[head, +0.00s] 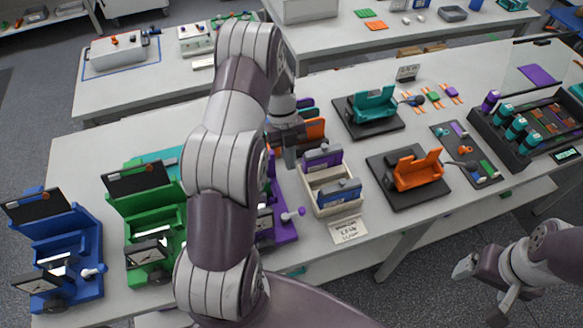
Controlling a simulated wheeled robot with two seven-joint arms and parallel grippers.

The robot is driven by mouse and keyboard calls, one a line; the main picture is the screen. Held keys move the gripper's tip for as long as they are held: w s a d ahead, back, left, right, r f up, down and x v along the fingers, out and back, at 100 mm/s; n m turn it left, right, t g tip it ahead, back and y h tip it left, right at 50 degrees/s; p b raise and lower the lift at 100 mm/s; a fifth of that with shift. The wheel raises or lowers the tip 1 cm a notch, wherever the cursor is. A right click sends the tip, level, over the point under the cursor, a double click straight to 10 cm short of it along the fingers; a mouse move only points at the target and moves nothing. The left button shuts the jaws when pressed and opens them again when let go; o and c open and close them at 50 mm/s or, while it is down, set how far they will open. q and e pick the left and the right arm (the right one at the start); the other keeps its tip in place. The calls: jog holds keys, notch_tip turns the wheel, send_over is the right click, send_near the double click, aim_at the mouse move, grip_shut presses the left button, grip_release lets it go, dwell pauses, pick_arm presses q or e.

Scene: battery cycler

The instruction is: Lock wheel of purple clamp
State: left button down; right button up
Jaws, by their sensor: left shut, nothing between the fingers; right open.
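The purple clamp (284,228) stands at the front of the table, mostly hidden behind my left arm. My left gripper (290,162) is shut and empty, pointing down above the area behind the purple clamp, just left of a beige bin. My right gripper (464,271) is open and empty, off the table's front edge at the lower right.
Green (150,225) and blue (58,245) clamps stand to the left. The beige bin (338,209) holds purple and blue packs, with a paper label (349,230) before it. Orange (417,172) and teal (372,104) devices stand on black bases to the right.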

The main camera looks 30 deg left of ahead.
aim_at(294, 213)
pick_arm(q)
jog(key=s+d+f+p, duration=0.1)
jog(key=f, duration=0.1)
jog(key=s+d+f+p, duration=0.3)
jog(key=d+f, duration=0.1)
jog(key=shift+s+d+f, duration=0.15)
jog(key=shift+s+f, duration=0.05)
jog(key=shift+f, duration=0.05)
pick_arm(e)
notch_tip(294, 213, up, 3)
jog(key=shift+d, duration=0.1)
pick_arm(q)
jog(key=shift+w+f, duration=0.1)
